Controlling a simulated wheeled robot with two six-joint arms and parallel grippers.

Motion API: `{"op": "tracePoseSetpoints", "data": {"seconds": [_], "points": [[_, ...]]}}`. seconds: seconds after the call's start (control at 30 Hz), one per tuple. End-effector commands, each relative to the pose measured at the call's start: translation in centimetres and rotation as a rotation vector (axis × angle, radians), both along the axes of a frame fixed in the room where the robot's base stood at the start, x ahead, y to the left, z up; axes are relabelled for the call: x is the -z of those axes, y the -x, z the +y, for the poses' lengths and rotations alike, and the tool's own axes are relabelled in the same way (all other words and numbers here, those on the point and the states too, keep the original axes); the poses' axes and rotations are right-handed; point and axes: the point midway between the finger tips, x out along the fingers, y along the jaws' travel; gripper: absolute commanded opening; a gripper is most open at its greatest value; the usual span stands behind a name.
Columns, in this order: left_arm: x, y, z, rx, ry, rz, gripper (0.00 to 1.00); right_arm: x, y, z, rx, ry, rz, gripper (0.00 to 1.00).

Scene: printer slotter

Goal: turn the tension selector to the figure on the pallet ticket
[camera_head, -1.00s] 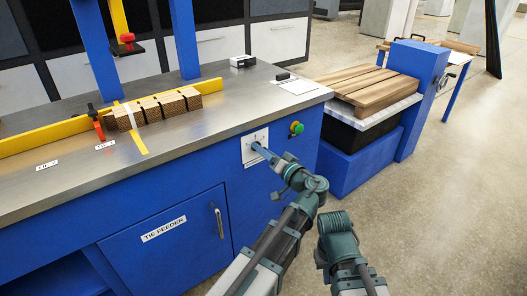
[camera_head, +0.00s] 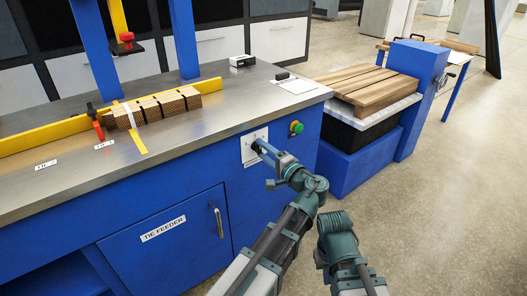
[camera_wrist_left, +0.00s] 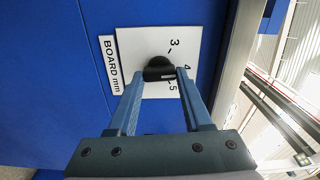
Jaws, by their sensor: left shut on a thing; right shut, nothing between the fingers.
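A white dial plate (camera_head: 255,146) is on the blue front of the bench; it also shows in the left wrist view (camera_wrist_left: 132,42), with the figures 3, 4 and 5 and a "BOARD mm" label (camera_wrist_left: 110,65) beside it. A black knob (camera_wrist_left: 159,68) stands on the plate. My left gripper (camera_head: 259,147) is shut on the knob, its fingertips on either side in the left wrist view (camera_wrist_left: 160,75). The knob's pointer is too unclear to read. My right arm shows at the lower middle, but its fingers are not visible. No readable pallet ticket shows.
A green button (camera_head: 296,128) is right of the plate. A blank-looking white sheet (camera_head: 297,86) lies on the bench top (camera_head: 230,105). Stacked boards (camera_head: 372,88) stand right.

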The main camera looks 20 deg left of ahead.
Motion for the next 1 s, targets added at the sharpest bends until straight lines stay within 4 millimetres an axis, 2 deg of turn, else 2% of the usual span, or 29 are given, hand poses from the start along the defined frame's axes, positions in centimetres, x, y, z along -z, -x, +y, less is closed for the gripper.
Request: {"op": "tracePoseSetpoints", "data": {"seconds": [0.73, 0.77, 0.9, 1.0], "points": [[0.09, 0.0, -0.05, 0.001, -0.042, 0.057, 0.0, 0.04, 0.0, 0.0, 0.0, 0.0, 0.0, 0.0], [0.09, 0.0, -0.05, 0.001, -0.042, 0.057, 0.55, 0.04, 0.0, 0.0, 0.0, 0.0, 0.0, 0.0], [0.07, 0.0, -0.04, 0.001, -0.043, 0.057, 0.8, 0.04, 0.0, 0.0, 0.0, 0.0, 0.0, 0.0], [0.06, 0.0, -0.02, 0.0, -0.043, 0.057, 0.8, 0.04, 0.0, 0.0, 0.0, 0.0, 0.0, 0.0]]}}
